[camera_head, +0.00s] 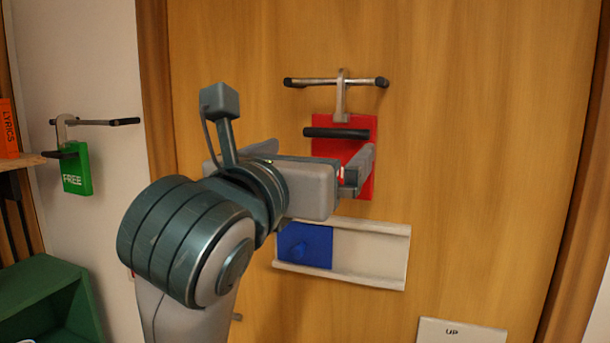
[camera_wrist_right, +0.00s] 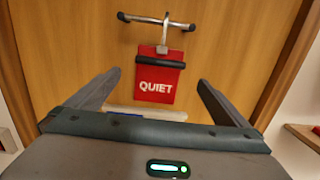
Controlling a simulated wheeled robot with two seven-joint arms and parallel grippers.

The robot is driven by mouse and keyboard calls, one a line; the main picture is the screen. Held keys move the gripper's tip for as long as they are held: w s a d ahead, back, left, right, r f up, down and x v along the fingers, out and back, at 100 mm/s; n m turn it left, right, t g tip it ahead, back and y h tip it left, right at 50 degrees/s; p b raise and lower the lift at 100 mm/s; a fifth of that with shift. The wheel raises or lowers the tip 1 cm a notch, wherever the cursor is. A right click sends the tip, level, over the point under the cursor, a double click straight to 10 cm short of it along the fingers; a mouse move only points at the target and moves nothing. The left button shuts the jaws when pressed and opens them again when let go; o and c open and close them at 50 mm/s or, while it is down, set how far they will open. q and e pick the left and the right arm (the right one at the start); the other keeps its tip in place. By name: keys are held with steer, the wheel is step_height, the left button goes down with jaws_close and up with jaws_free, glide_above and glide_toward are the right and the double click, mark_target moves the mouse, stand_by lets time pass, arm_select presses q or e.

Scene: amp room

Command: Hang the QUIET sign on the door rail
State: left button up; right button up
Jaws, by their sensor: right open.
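The red QUIET sign (camera_head: 325,122) hangs by its metal hook from the door rail (camera_head: 310,82), a short bar with dark end caps on the wooden door. The sign has a dark horizontal grip bar across its top. In the right wrist view the sign (camera_wrist_right: 158,86) hangs upright below the rail (camera_wrist_right: 150,19), with its lettering readable. My right gripper (camera_head: 356,168) is in front of the sign's lower part, hiding some of it in the head view. In the wrist view its fingers (camera_wrist_right: 158,88) are spread wide, and the sign shows between and beyond them, apart from both. My left gripper is not in view.
A white track with a blue slider (camera_head: 370,258) is on the door below the sign. An UP plate (camera_head: 460,332) is lower right. A green box (camera_head: 45,285) stands lower left.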

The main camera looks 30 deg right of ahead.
steer(key=shift+b+v, duration=0.3)
steer(key=shift+v, duration=1.05)
